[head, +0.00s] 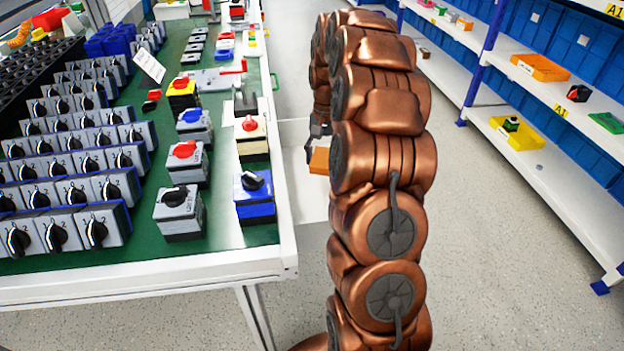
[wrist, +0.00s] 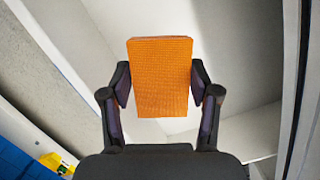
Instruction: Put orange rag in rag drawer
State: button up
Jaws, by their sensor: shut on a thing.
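The orange rag (wrist: 160,76) is a folded flat block. My gripper (wrist: 164,86) is shut on it, one finger against each side, in the wrist view. In the head view the rag (head: 319,160) shows as a small orange patch, partly hidden by my copper arm. There it is just right of the green-topped table, over a pale, open drawer-like box (head: 297,150) at the table's side. In the wrist view, pale grey-white surfaces (wrist: 240,60) lie behind the rag. I cannot tell whether the rag touches them. No drawer label is readable.
The table (head: 225,262) at left holds rows of grey rotary switches (head: 60,230) and several coloured switch boxes. Shelves (head: 540,130) with blue bins, a yellow tray (head: 518,133) and an orange tray (head: 540,67) stand at right. The grey floor between is free.

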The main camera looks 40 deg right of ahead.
aim_at(324, 155)
jog(key=shift+f+b, duration=0.45)
jog(key=shift+f, duration=3.4)
jog(key=shift+f, duration=0.15)
jog(key=o, duration=1.3)
jog(key=r, duration=0.4)
jog(key=w+d+r+p, duration=0.1)
jog(key=r, duration=0.7)
jog(key=shift+w+d+p, duration=0.25)
jog(key=shift+d+p, duration=0.1)
jog(key=shift+r, duration=0.15)
